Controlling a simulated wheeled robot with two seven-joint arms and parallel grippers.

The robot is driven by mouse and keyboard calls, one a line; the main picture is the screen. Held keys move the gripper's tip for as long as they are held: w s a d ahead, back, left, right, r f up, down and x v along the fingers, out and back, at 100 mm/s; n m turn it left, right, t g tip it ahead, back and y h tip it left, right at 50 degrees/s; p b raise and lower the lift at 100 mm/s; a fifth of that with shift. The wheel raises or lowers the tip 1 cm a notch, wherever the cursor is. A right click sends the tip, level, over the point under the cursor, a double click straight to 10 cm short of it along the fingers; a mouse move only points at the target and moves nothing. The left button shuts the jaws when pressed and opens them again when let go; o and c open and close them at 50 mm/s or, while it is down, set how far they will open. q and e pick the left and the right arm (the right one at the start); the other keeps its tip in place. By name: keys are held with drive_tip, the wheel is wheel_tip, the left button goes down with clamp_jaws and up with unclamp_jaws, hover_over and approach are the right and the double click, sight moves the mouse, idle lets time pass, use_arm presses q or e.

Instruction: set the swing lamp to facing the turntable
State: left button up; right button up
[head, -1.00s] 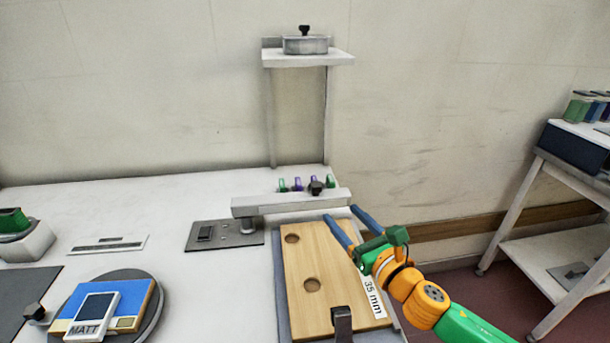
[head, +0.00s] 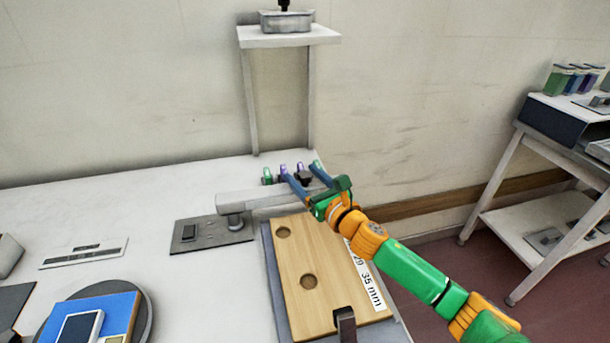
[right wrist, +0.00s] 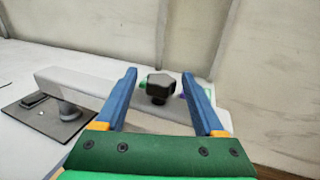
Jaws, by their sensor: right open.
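The swing lamp is a long pale grey arm (head: 245,199) on a short post over a dark base plate (head: 214,236). It runs to the right across the table, and a black knob (right wrist: 158,86) stands near its right end. My right gripper (head: 299,169) is open at that end. In the right wrist view its blue fingers (right wrist: 159,77) stand to either side of the knob, apart from it; I cannot tell their exact depth. The turntable (head: 147,312), a dark disc bearing a blue panel, lies at the lower left. My left gripper is not in view.
A wooden board (head: 304,255) with two holes and a 35 mm label lies in front of the lamp arm. A shelf (head: 285,36) on posts stands behind. Small green and purple pieces (head: 267,175) sit behind the arm.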

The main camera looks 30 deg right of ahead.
drive_tip(key=shift+s, duration=0.15)
drive_tip(key=shift+c, duration=0.5)
clamp_jaws()
idle(0.7)
